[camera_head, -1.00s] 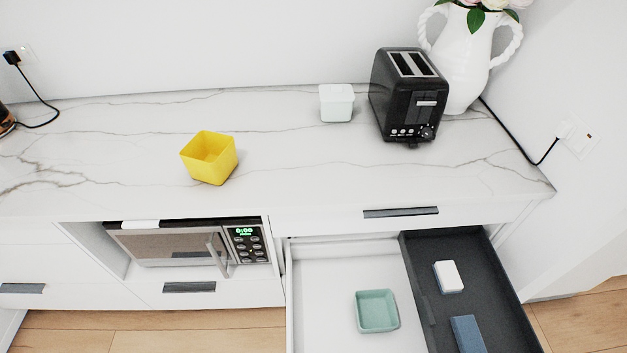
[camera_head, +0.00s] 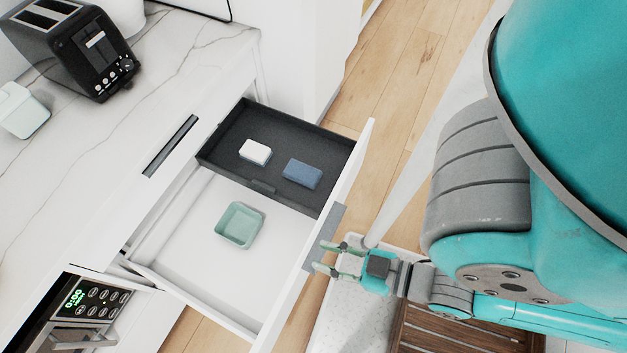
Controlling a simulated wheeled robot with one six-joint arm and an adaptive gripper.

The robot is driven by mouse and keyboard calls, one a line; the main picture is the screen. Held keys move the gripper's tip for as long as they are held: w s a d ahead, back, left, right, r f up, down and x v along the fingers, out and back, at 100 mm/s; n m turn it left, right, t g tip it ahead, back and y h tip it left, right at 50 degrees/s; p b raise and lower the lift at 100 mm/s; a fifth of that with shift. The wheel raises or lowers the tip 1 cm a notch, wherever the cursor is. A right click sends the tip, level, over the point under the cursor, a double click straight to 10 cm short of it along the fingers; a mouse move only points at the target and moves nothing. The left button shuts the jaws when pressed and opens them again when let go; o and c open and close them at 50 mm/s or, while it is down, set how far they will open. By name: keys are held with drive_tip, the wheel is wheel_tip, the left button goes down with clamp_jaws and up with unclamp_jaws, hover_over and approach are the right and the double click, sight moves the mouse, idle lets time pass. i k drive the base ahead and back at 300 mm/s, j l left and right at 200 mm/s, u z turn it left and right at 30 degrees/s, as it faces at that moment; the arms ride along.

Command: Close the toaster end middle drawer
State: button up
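The drawer (camera_head: 194,272) below the toaster end of the counter is pulled well out, with its inside showing. Its white front panel (camera_head: 361,150) carries a grey handle (camera_head: 327,233) on the outer side. My gripper (camera_head: 322,255) is just outside this front, by the lower part of the handle. Its two fingers are apart and point at the front, with nothing seen between them. I cannot tell whether the fingertips touch the handle or panel. The black toaster (camera_head: 75,45) stands on the counter above. The closed drawer above the open one has a dark handle (camera_head: 171,146).
The open drawer holds a dark tray (camera_head: 225,147) with a white block (camera_head: 255,151) and a blue block (camera_head: 302,173), and a green square bowl (camera_head: 240,225) beside it. A microwave (camera_head: 88,309) is at lower left. A slatted wooden item (camera_head: 425,335) is on the floor below my arm.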

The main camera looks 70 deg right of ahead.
sight(252, 292)
drive_tip(key=l+u, duration=0.15)
drive_tip(key=u, duration=1.6)
drive_tip(key=k+l, duration=1.9)
drive_tip(key=l, duration=0.25)
drive_tip(key=i+j, duration=0.1)
drive_tip(key=j, duration=0.25)
drive_tip(key=i+j+z, duration=0.15)
drive_tip(key=j, duration=0.2)
